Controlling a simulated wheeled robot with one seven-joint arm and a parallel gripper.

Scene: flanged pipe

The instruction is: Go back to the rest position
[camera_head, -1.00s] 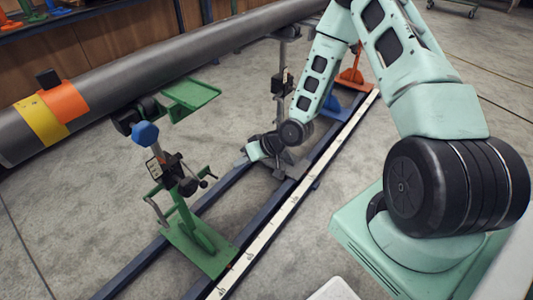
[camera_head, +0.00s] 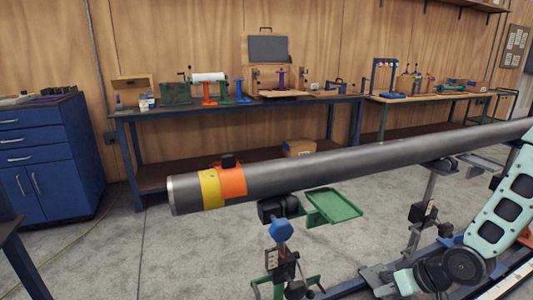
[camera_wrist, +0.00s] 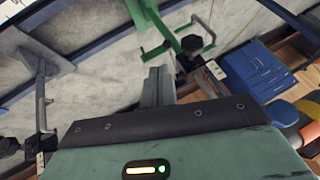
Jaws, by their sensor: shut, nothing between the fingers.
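My gripper (camera_head: 388,282) is at the lower right of the head view, low over the rails and right of the green stand. In the wrist view its narrow grey fingers (camera_wrist: 158,86) are together and empty. My arm is bent and partly cut off by the right edge of the head view. The long grey pipe (camera_head: 340,166) runs across above the gripper, with a yellow band (camera_head: 210,189) and an orange band (camera_head: 232,181) near its left end. The gripper is apart from the pipe.
The green stand with a blue knob (camera_head: 281,230) and a green tray (camera_head: 333,206) stand left of my gripper. A grey support post (camera_head: 426,205) rises behind it. A workbench (camera_head: 160,113) and blue cabinet (camera_head: 68,150) line the wall.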

